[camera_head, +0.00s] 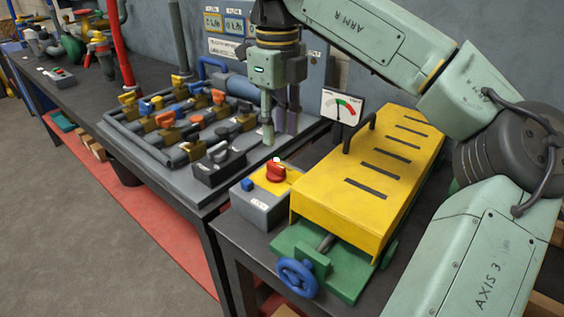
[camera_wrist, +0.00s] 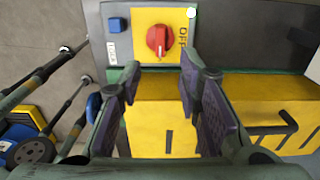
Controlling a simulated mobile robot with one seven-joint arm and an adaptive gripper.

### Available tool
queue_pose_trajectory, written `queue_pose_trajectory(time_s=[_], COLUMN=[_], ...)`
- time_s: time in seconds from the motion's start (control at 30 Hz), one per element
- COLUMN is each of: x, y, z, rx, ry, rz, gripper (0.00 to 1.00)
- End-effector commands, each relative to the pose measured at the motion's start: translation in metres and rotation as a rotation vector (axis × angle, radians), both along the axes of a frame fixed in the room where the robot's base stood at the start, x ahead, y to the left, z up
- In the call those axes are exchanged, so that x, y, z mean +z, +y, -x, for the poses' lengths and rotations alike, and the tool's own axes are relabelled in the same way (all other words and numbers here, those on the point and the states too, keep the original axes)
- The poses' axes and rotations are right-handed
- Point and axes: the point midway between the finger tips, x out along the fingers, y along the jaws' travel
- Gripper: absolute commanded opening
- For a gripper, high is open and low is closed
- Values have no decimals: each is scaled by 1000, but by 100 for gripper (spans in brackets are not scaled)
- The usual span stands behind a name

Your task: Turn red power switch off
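The red power switch (camera_head: 276,173) is a rotary knob on a yellow plate on top of a grey box (camera_head: 262,207). In the wrist view the red knob (camera_wrist: 158,41) lies ahead of the fingertips, with a pale mark running roughly up and down its middle. The word OFF (camera_wrist: 183,37) is on the plate to its right. My gripper (camera_head: 279,139) points down, above and behind the box in the head view. In the wrist view my gripper (camera_wrist: 160,68) has its two purple-padded fingers apart, with nothing between them. It appears clear of the knob.
A blue button (camera_head: 248,185) sits beside the plate. A yellow-covered machine (camera_head: 368,180) with a blue handwheel (camera_head: 298,278) stands close on the right. A gauge (camera_head: 342,107) stands behind. A valve board (camera_head: 190,122) fills the bench to the left. A small white dot (camera_head: 276,159) shows near the knob.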

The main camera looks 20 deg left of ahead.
Motion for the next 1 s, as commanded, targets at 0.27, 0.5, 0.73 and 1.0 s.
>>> queue_pose_trajectory(time_s=[0.27,0.5,0.73,1.0], x=[-53,-76,-78,-78], y=[0,1,1,1], z=[1,0,0,0], rx=[2,0,1,1], ry=[2,1,0,1], rz=[-2,-3,-2,-1], gripper=[32,32,32,19])
